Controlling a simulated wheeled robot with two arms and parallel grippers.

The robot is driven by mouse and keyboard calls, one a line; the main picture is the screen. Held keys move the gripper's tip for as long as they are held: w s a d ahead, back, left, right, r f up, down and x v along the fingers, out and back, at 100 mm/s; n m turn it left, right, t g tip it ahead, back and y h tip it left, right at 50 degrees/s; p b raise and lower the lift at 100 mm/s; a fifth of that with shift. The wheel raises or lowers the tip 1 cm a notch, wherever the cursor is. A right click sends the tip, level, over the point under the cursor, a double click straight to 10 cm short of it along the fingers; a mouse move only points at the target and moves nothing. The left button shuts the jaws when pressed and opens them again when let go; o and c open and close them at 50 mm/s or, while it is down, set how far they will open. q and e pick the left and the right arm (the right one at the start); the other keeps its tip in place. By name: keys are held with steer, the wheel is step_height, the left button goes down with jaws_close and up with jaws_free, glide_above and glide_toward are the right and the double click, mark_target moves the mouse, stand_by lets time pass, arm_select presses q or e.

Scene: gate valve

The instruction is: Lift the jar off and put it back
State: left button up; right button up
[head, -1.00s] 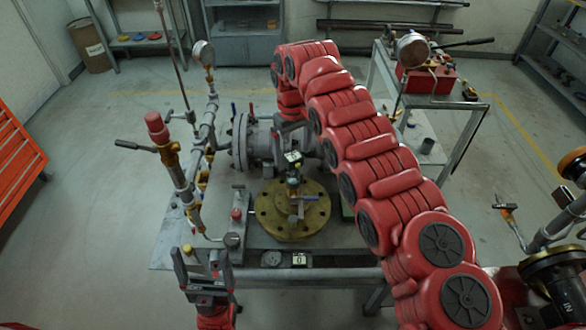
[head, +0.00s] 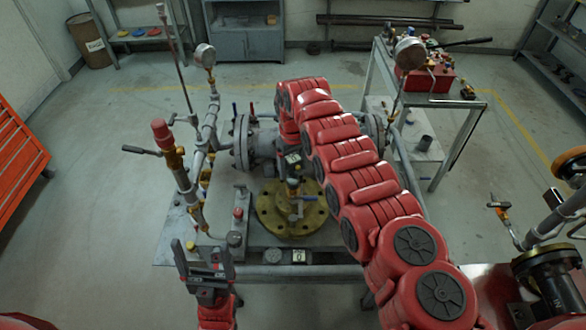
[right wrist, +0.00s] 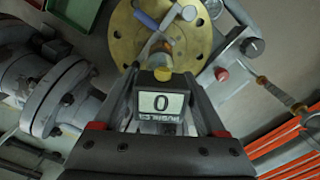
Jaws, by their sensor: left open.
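I cannot pick out a jar for certain. My right gripper (head: 291,142) reaches down over the middle of the bench, largely hidden by its own arm in the head view. In the right wrist view its two fingers (right wrist: 163,90) stand on either side of a dark block marked "0" (right wrist: 160,103) with a yellow knob. I cannot tell whether they touch it. The block also shows in the head view (head: 292,159), behind a brass flange (head: 268,217) carrying a small lever valve (head: 300,200). My left gripper (head: 203,252) is open and empty at the bench's front left, pointing up.
Grey pipework (head: 243,142) with gauges and a red-capped valve (head: 161,132) crowds the bench. Another "0" display (head: 299,256) is at the front edge. A dark cylinder (head: 426,143) stands on the cart at right. Floor at left is clear.

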jaws_close()
steer(key=shift+r, duration=0.1)
stand_by(0.3)
